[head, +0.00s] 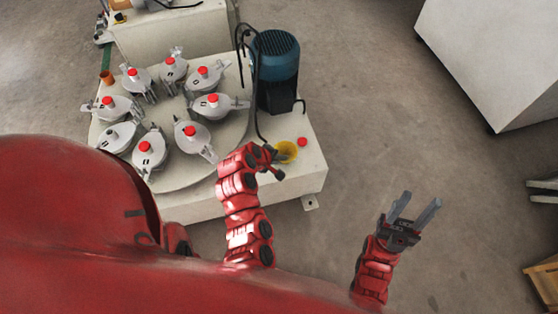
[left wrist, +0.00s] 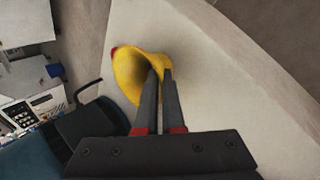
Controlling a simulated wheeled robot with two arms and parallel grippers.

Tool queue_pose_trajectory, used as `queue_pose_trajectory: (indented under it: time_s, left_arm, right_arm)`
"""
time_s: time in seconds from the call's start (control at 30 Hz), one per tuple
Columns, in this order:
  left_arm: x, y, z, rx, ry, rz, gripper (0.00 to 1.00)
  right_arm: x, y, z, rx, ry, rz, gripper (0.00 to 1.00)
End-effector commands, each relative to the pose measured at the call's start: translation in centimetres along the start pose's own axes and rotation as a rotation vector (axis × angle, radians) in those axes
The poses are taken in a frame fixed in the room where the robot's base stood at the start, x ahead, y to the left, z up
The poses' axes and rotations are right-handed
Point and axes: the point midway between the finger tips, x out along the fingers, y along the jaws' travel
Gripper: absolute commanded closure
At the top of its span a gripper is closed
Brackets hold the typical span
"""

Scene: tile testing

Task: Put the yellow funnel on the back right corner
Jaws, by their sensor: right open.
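The yellow funnel (head: 287,152) is at the front right part of the machine's pale top, its wide mouth up. My left gripper (head: 274,162) is at the funnel's left side in the head view. In the left wrist view the funnel (left wrist: 135,77) shows its dark inside. My left gripper's fingers (left wrist: 160,80) are close together on the funnel's wall, one on the inner side and one on the outer. I cannot tell whether the funnel touches the top. My right gripper (head: 413,208) is open and empty over the floor, right of the machine.
A blue motor (head: 277,70) stands at the back right of the machine top (head: 312,178), with black hoses beside it. A red button (head: 303,142) is just right of the funnel. A round table (head: 180,178) carries several grey clamped vessels with red knobs.

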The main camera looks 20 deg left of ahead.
Motion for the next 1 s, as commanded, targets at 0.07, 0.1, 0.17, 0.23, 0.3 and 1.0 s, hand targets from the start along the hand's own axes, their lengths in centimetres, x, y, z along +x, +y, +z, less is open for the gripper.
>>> queue_pose_trajectory:
  time_s: [0.07,0.1,0.17,0.23,0.3,1.0]
  left_arm:
    - [0.5,-0.3,-0.1,0.000,0.002,0.001,1.00]
    - [0.4,-0.3,-0.1,0.000,0.002,0.001,1.00]
    - [0.4,-0.3,-0.1,0.001,0.002,0.001,1.00]
    - [0.4,-0.2,-0.1,0.001,0.002,0.001,1.00]
    - [0.4,-0.3,-0.1,0.001,0.001,0.001,1.00]
    - [-1.7,-0.1,0.0,0.001,0.000,0.001,0.65]
  right_arm:
    - [-0.3,0.0,0.1,0.000,0.000,0.000,0.50]
    - [-0.2,0.0,0.0,0.000,0.000,0.000,0.50]
    - [-0.1,0.0,0.0,0.000,0.000,0.000,0.50]
    - [-0.1,0.0,0.0,0.000,0.000,0.000,0.50]
    - [-0.2,0.0,0.0,0.000,0.000,0.000,0.50]
    - [0.6,0.0,-0.1,0.000,0.000,0.000,0.50]
